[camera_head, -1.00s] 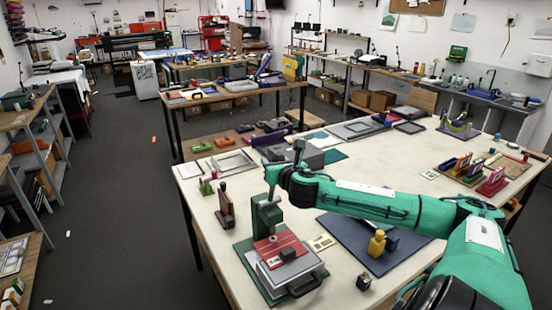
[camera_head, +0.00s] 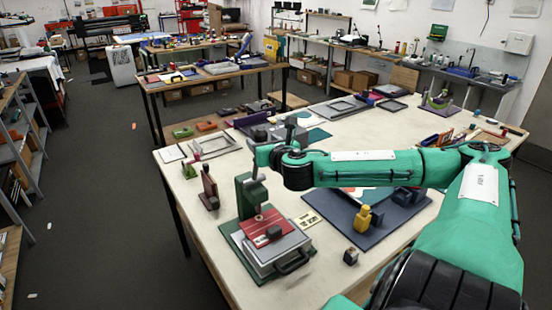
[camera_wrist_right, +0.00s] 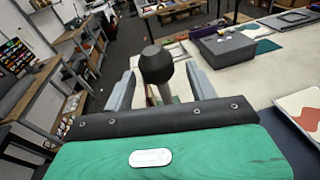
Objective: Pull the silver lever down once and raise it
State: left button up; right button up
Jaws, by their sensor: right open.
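The hand press stands near the front edge of the white table, with a green column (camera_head: 250,198) and a red plate (camera_head: 265,230) on a grey block. The silver lever (camera_head: 255,166) rises from the top of the column, close to upright. My right gripper (camera_head: 259,150) is at the lever's upper end and hides its top in the head view. In the right wrist view the lever's black knob (camera_wrist_right: 157,64) and part of its silver shaft (camera_wrist_right: 163,94) show between the two grey fingers, which are apart with gaps beside the knob. My left gripper is not in view.
A dark red stand (camera_head: 209,188) is left of the press. A yellow bottle-shaped piece (camera_head: 363,218) on a dark blue mat (camera_head: 395,219) and a small dark block (camera_head: 350,256) are to the right. A grey box (camera_head: 276,132) is behind my gripper.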

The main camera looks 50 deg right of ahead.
jog(key=f+p+v, duration=0.1)
jog(key=p+v, duration=0.5)
jog(key=v, duration=0.2)
jog(key=shift+s+a+r, duration=0.2)
jog(key=shift+a+r, duration=0.1)
dwell(0.3)
